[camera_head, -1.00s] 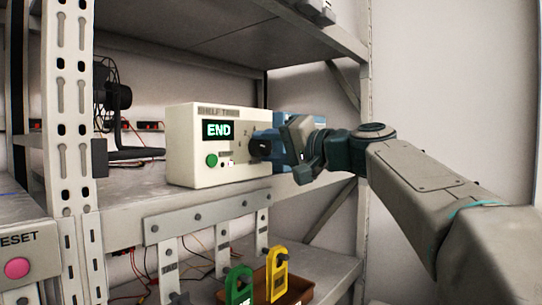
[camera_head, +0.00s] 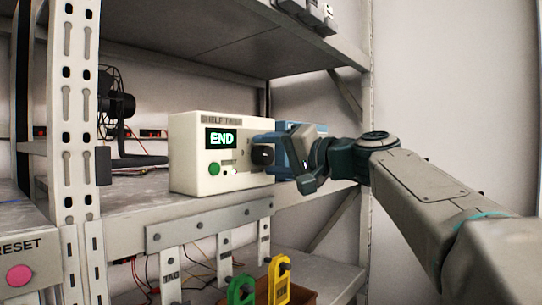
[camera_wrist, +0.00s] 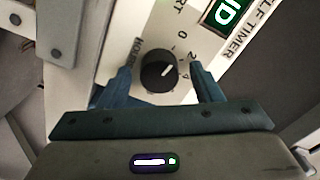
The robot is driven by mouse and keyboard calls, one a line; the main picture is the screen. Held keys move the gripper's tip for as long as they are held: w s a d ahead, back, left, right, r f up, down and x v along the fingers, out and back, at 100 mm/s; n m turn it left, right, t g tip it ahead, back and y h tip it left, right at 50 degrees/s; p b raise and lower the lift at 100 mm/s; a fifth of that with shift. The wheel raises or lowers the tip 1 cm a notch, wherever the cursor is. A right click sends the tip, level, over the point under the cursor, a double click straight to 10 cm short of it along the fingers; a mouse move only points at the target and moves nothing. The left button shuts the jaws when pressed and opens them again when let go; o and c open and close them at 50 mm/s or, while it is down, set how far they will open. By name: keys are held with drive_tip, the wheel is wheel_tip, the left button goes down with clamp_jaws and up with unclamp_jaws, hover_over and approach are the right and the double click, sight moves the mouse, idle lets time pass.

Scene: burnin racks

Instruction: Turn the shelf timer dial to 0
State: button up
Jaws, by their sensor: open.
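The shelf timer is a cream box (camera_head: 185,155) on the rack shelf, its green display reading END. Its black dial (camera_head: 262,155) is on the right of the face; it also shows in the wrist view (camera_wrist: 158,70). My gripper (camera_wrist: 160,73) is open, with one blue finger on each side of the dial and a visible gap to each. In the head view my gripper (camera_head: 283,150) is at the timer's right end. Contact is not visible.
A green button (camera_head: 214,169) is at the timer's lower left. A black fan (camera_head: 115,105) stands behind left. A pink RESET button (camera_head: 19,275) is at far left. The rack post (camera_head: 365,100) is close to my arm.

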drive_tip(key=p+v, duration=0.1)
drive_tip(key=v, duration=1.2)
drive_tip(key=shift+s+d, duration=0.2)
drive_tip(key=s+f+m+g+h+p, duration=0.1)
drive_tip(key=s+f+g+h+p, duration=0.6)
drive_tip(key=p, duration=1.2)
drive_tip(key=s+d+f+n+g+h+p, duration=0.1)
drive_tip(key=s+d+f+h+p, duration=0.3)
drive_tip(key=s+p, duration=0.5)
drive_tip(key=shift+s+d+f+n+h+p, duration=0.2)
drive_tip(key=shift+d+f+n+h+p, duration=0.3)
drive_tip(key=shift+f+h+p, duration=1.25)
drive_tip(key=shift+a+r, duration=0.1)
drive_tip(key=shift+r, duration=0.25)
